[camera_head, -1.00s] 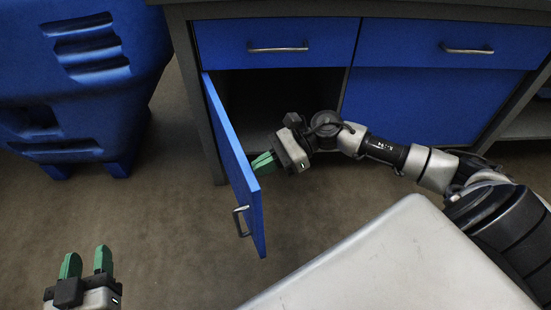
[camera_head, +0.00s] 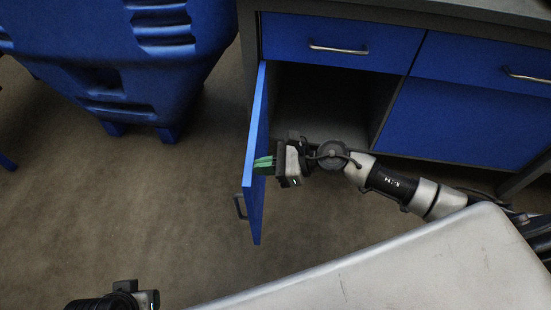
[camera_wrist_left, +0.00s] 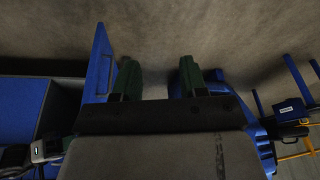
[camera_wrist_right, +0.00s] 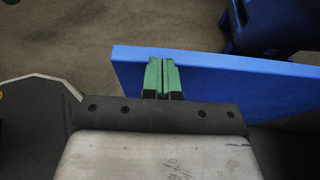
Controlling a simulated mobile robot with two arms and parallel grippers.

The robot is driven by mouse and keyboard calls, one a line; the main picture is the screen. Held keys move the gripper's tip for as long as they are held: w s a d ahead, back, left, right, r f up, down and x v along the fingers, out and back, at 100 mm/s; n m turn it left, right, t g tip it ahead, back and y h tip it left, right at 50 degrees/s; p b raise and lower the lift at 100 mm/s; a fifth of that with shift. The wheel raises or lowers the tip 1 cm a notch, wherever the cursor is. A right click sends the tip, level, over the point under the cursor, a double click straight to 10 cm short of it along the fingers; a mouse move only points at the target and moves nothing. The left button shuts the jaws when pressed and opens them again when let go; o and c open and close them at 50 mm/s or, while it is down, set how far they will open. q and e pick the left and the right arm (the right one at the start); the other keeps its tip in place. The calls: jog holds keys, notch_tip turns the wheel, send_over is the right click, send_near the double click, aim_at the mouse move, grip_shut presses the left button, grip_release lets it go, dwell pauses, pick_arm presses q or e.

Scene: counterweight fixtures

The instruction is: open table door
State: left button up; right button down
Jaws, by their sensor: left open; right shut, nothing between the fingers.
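The blue table door (camera_head: 256,150) stands swung out from the cabinet (camera_head: 340,105), which is open behind it. Its metal handle (camera_head: 239,206) is on the outer face, at the left. My right gripper (camera_head: 262,165) is shut and empty, with its green fingertips at the inner face of the door. In the right wrist view the closed fingers (camera_wrist_right: 164,78) overlap the blue door panel (camera_wrist_right: 225,82); whether they touch it is hard to tell. My left gripper (camera_wrist_left: 158,80) is open and empty in its wrist view; its fingers are out of the head view.
Blue drawers (camera_head: 340,42) with metal handles sit above the opening. A large blue plastic bin (camera_head: 120,55) stands left of the cabinet. The floor (camera_head: 150,215) between bin and door is clear. My pale base top fills the lower right.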

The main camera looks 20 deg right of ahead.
jog(key=shift+w+a+r+m+t+p, duration=0.1)
jog(key=shift+w+a+m+t+p, duration=0.05)
jog(key=shift+a+p, duration=0.2)
jog(key=shift+w+a+r+m+t+p, duration=0.1)
jog(key=shift+a+m+t+p, duration=0.1)
jog(key=shift+a, duration=0.25)
jog(key=a+p, duration=0.1)
jog(key=w+a+p, duration=0.1)
jog(key=shift+a+m+t+h+p, duration=0.3)
jog(key=shift+a+m+t+h, duration=0.05)
jog(key=shift+h, duration=0.05)
pick_arm(q)
notch_tip(320, 180, down, 18)
jog(key=g+p, duration=0.1)
jog(key=p, duration=0.1)
jog(key=shift+r+p, duration=0.2)
jog(key=shift+p, duration=0.15)
pick_arm(e)
jog(key=shift+w+a+f+m+t, duration=0.1)
jog(key=shift+w+a+m+t, duration=0.2)
jog(key=shift+a, duration=0.5)
jog(key=shift+w+a+f+m+t, duration=0.1)
jog(key=shift+w+a+t, duration=0.1)
jog(key=shift+w+a, duration=0.4)
pick_arm(q)
jog(key=shift+s+d+f, duration=0.1)
jog(key=shift+s, duration=0.05)
pick_arm(e)
jog(key=shift+s+f, duration=0.1)
jog(key=shift+s, duration=0.1)
